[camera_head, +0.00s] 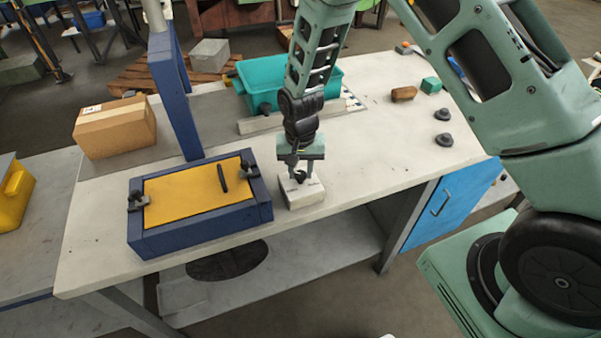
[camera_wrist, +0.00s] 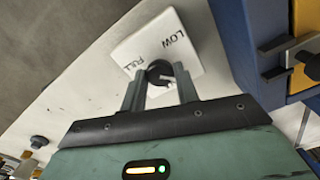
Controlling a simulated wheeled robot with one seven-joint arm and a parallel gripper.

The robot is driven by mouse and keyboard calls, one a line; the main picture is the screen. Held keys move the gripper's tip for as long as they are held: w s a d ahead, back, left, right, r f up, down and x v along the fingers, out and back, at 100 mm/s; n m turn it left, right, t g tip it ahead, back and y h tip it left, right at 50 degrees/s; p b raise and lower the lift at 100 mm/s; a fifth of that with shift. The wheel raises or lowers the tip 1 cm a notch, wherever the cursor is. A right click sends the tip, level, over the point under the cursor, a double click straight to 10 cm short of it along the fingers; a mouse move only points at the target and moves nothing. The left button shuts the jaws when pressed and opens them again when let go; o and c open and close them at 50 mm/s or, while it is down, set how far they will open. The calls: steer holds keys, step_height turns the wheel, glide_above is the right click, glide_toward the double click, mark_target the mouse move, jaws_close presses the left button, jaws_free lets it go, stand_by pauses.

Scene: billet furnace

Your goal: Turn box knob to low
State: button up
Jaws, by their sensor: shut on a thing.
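The white knob box (camera_head: 303,195) stands on the bench in front of my arm. In the wrist view the white box (camera_wrist: 185,47) has the words LOW and FULL printed in black on its top. The round black knob (camera_wrist: 157,70) sits near the box's edge, with a pale pointer mark at its lower right side. The knob also shows small in the head view (camera_head: 299,176). My gripper (camera_head: 297,173) points down over the box, its fingers on both sides of the knob and shut on it. The fingers partly hide the knob's sides.
A blue-framed box with a yellow top (camera_head: 195,198) stands close left of the knob box. A teal bin (camera_head: 262,75), a cardboard box (camera_head: 114,127) and a blue post (camera_head: 176,100) stand farther back. Dark round knobs (camera_head: 443,139) lie at right; the bench between is clear.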

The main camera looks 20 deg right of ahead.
mark_target(300, 174)
steer(key=n+b, duration=0.1)
steer(key=n, duration=0.4)
steer(key=shift+n+b, duration=0.3)
steer(key=shift+b, duration=0.05)
steer(key=n, duration=0.4)
steer(key=shift+n+b, duration=0.4)
steer(key=o, duration=1)
steer(key=shift+c, duration=0.2)
steer(key=shift+r, duration=0.1)
step_height(300, 174, up, 17)
steer(key=b, duration=0.3)
steer(key=shift+r, duration=0.15)
